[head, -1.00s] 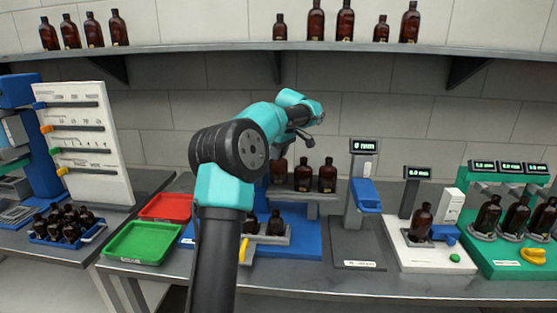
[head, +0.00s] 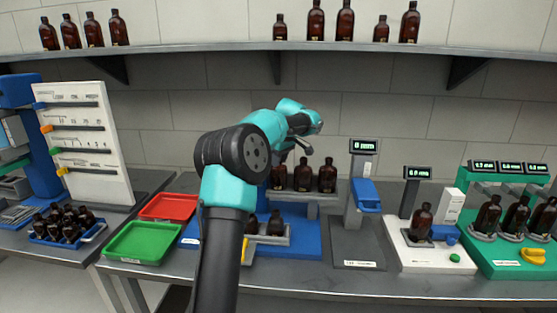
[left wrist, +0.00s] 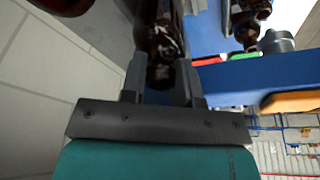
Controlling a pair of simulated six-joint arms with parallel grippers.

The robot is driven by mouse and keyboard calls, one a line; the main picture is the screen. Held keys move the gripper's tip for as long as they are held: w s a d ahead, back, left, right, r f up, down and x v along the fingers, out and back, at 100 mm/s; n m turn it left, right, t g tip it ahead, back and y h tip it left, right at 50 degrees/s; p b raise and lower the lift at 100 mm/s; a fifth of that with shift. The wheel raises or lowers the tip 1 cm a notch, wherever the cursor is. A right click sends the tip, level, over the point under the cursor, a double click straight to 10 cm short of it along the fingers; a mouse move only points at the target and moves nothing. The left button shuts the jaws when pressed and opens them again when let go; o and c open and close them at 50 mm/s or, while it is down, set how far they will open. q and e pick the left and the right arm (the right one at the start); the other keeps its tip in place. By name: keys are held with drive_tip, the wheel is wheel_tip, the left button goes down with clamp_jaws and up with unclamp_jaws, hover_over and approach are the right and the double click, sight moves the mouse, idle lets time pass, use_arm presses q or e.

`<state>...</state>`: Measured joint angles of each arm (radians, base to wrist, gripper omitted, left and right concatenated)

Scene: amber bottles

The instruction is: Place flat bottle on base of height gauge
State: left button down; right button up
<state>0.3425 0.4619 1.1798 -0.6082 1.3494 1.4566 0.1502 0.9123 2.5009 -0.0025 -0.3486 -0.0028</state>
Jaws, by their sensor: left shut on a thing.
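My left gripper (head: 303,149) is over the blue stepped rack (head: 312,236), fingers downward, its arm crossing the middle of the head view. In the left wrist view my gripper (left wrist: 160,88) is shut on a dark amber bottle (left wrist: 160,45). Three amber bottles, one of them the middle bottle (head: 303,178), stand on the rack's upper step just below the gripper; which one is held is not clear in the head view. The height gauge stands right of the rack, with a "0 mm" display (head: 364,146), a blue slider (head: 367,195) and a bare dark grey base (head: 358,248).
Two bottles sit on the rack's lower step (head: 276,225). Right of the gauge are a scale holding a bottle (head: 421,222) and a green station (head: 512,262). Red (head: 168,207) and green (head: 143,242) trays lie left. A bottle shelf (head: 210,48) runs above.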

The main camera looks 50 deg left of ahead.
use_arm(q)
drive_tip(key=shift+f, duration=0.2)
drive_tip(key=c, duration=0.9)
unclamp_jaws()
drive_tip(key=shift+o, duration=0.2)
drive_tip(key=v, duration=1.7)
drive_tip(key=shift+s+d, duration=0.3)
drive_tip(key=shift+r, duration=0.15)
